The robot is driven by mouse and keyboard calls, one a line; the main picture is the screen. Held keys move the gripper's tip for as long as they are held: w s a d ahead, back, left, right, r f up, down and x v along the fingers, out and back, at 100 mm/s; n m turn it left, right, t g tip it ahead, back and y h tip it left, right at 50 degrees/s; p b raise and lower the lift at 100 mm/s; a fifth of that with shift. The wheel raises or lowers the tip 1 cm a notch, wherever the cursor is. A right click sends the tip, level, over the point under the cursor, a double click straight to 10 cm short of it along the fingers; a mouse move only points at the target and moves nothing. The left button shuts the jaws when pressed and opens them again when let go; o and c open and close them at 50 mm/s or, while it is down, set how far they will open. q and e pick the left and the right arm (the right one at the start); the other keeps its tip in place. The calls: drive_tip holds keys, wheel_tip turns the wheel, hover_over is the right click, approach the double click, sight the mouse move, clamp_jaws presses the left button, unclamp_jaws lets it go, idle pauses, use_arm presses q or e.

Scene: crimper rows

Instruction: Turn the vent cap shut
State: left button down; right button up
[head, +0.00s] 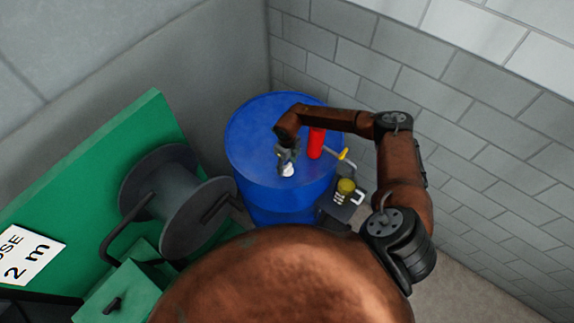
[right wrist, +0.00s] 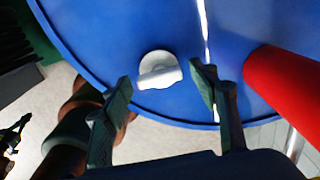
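The vent cap is a small white round cap with a raised grip bar, on top of the blue drum (head: 250,125). In the right wrist view the cap (right wrist: 158,70) shows whole, its bar running nearly across the picture. My right gripper (right wrist: 160,78) is open, one finger to either side of the cap in that view, touching neither side. In the head view my right gripper (head: 287,160) is over the drum top and partly covers the cap (head: 287,170). A small dark shape at the left edge of the right wrist view may be my left gripper; its state is unclear.
A red cylinder (head: 316,142) stands on the drum right of the gripper, close by in the wrist view (right wrist: 285,85). A grey hose reel (head: 175,205) on a green panel (head: 110,160) is left. Block walls stand behind.

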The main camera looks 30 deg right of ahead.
sight(287, 166)
drive_tip(key=shift+r, duration=0.1)
wheel_tip(287, 166, up, 12)
drive_tip(key=shift+f, duration=0.1)
idle(0.5)
drive_tip(key=shift+a, duration=0.1)
idle(0.4)
